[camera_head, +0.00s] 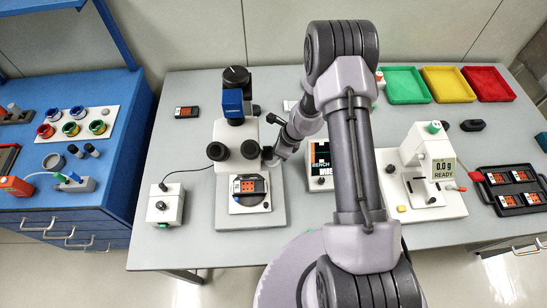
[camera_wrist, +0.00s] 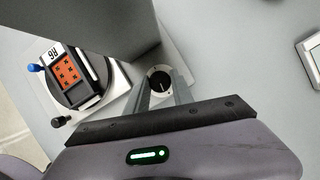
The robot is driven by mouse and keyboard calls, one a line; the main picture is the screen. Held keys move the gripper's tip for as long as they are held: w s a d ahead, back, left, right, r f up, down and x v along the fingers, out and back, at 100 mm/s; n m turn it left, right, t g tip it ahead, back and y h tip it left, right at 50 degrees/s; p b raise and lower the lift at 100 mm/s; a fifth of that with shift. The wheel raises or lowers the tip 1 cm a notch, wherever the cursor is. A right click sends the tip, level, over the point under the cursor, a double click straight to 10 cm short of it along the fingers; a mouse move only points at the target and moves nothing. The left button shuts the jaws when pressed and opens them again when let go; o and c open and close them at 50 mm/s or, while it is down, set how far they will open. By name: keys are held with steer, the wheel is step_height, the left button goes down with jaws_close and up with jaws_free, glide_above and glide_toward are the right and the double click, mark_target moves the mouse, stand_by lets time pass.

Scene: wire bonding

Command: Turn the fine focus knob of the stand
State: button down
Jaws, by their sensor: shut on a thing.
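The microscope stand (camera_head: 238,135) is white, with two black eyepieces and a blue block on top. My gripper (camera_head: 270,158) reaches in from the right to the side of its column. In the wrist view, my gripper (camera_wrist: 162,88) is shut on the fine focus knob (camera_wrist: 160,80), a round piece with a dark face and a light pointer mark. The knob sits between the two fingertips. The stand's grey body (camera_wrist: 115,25) fills the upper left of the wrist view. In the head view the knob is mostly hidden by my gripper.
A black carrier with an orange board (camera_head: 249,187) sits on the stand's stage, close left of my gripper. A white control box (camera_head: 165,205) stands left. The front table strip is clear.

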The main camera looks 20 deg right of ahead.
steer(key=shift+m+b, duration=0.45)
steer(key=shift+m, duration=0.05)
steer(key=c, duration=1.1)
jaws_free()
steer(key=shift+r, duration=0.1)
steer(key=p+v, duration=0.5)
steer(key=v, duration=1.2)
steer(key=shift+s, duration=0.35)
steer(key=shift+r+p, duration=0.1)
steer(key=shift+p, duration=0.25)
